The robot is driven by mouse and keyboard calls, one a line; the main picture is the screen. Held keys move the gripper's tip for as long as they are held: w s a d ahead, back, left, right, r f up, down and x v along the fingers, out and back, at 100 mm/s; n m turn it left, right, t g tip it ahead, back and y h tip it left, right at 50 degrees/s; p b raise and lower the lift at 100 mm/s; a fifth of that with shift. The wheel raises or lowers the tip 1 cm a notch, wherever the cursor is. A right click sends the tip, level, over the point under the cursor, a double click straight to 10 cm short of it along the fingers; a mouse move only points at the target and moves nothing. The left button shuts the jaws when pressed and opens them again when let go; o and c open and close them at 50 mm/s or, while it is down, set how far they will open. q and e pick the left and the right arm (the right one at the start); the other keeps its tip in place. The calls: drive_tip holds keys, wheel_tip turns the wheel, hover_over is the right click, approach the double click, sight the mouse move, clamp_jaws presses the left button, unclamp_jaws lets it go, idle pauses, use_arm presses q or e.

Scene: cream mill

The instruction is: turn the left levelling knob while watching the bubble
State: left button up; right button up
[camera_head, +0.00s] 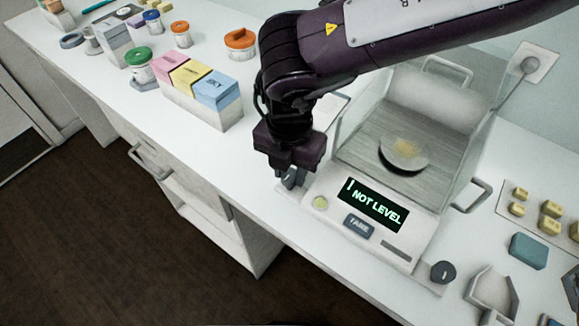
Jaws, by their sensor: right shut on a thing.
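The balance (401,240) stands on the white bench with its display (372,204) reading "NOT LEVEL". A small round yellow-green bubble level (320,203) sits on its front left; the bubble's exact place is too small to tell. My right gripper (290,180) reaches down at the balance's front left corner and is shut on the left levelling knob, which its fingers mostly hide. The dark right levelling knob (443,271) is in plain view at the front right corner. My left gripper is out of view.
Pink, yellow and blue boxes (202,105) and lidded jars (139,64) stand to the left of my arm. Yellow weights (551,208), a teal block (528,251) and a grey holder (492,291) lie to the right. The bench's front edge runs close to the balance.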

sight(289, 174)
drive_tip(key=shift+m, duration=0.3)
drive_tip(key=m+b, duration=0.1)
drive_tip(key=m, duration=0.2)
drive_tip(key=shift+w+m+b, duration=0.1)
drive_tip(key=shift+m+b, duration=0.75)
drive_tip(key=shift+m, duration=1.25)
drive_tip(key=shift+r, duration=0.1)
drive_tip(key=o, duration=1)
wheel_tip(289, 174, up, 8)
drive_tip(key=shift+f, duration=0.15)
